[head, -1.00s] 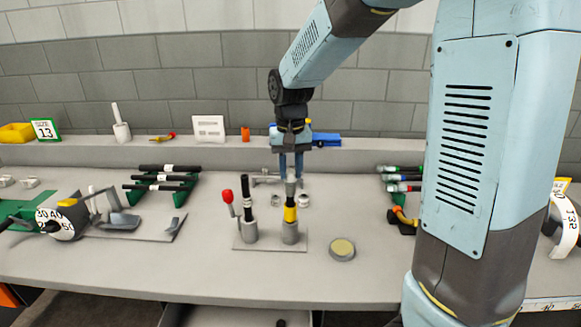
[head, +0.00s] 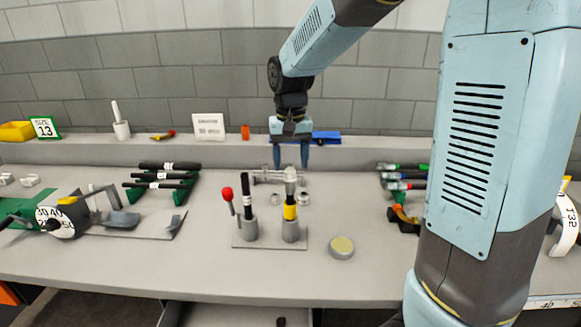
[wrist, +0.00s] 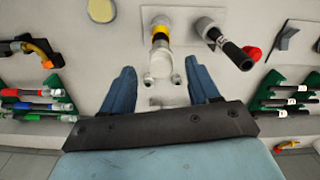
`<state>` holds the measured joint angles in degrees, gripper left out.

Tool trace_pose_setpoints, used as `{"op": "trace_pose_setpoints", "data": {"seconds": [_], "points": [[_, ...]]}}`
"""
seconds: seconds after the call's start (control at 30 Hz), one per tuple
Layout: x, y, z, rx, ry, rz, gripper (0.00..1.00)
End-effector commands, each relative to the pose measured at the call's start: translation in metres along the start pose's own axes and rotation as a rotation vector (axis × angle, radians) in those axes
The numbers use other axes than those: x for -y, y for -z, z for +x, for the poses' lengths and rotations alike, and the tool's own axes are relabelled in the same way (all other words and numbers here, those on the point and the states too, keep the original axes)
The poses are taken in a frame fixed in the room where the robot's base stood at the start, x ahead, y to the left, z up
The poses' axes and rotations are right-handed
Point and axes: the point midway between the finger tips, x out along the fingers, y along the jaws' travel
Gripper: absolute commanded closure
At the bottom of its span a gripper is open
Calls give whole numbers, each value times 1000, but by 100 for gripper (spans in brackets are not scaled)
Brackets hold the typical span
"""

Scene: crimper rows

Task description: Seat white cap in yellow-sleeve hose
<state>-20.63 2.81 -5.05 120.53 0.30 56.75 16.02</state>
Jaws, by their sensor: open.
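The yellow-sleeve hose (head: 290,212) stands upright in a grey holder on a plate; its yellow band also shows in the wrist view (wrist: 160,33). A pale grey-white cap (head: 291,178) sits at its top, in line with the hose. The wrist view also shows the cap (wrist: 161,60). How deep it is in the hose is hard to tell. My gripper (head: 290,166) is open and empty, raised just above the cap, with a finger on each side. Its spread fingers also show in the wrist view (wrist: 160,68).
A black hose with a white band (head: 248,192) and a red-knobbed lever (head: 228,196) stand left of the yellow-sleeve hose. A round disc (head: 342,247) lies at right. Small metal fittings (head: 303,198) lie behind. Hose racks stand at both sides; the front bench is clear.

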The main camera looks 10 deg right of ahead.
Motion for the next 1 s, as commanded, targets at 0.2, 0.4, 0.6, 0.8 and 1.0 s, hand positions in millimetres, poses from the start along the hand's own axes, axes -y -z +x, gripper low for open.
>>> {"op": "trace_pose_setpoints", "data": {"seconds": [0.2,0.4,0.6,0.8,1.0], "points": [[0,1,-45,-5,2,1,39],[0,1,-82,-4,1,1,39],[0,1,-105,-1,0,1,39],[0,1,-112,-1,0,0,39],[0,0,-112,0,0,0,39]]}}
